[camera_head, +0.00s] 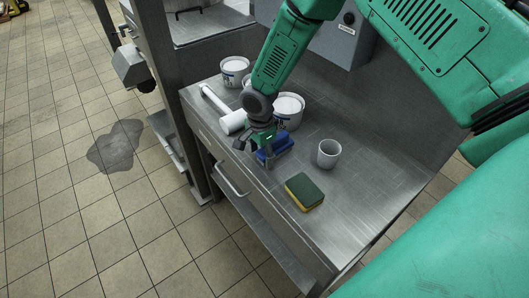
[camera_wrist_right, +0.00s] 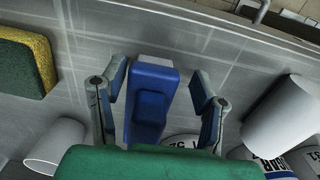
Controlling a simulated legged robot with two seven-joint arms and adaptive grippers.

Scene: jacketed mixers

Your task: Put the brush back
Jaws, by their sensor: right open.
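The brush is most likely the blue block-shaped thing (camera_head: 281,145) on the steel table; its bristles are not visible. In the right wrist view the blue brush (camera_wrist_right: 152,100) lies between the two fingers, with a gap on each side. My right gripper (camera_head: 264,153) is open and reaches down over the brush; it also shows in the right wrist view (camera_wrist_right: 160,88). Whether a finger touches the brush is unclear. My left gripper is not in view.
A green and yellow sponge (camera_head: 304,191) and a pale cup (camera_head: 328,153) stand to the right of the brush. A white-headed mallet (camera_head: 231,122) lies to the left. White labelled tubs (camera_head: 289,106) stand behind. The table's front right is clear.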

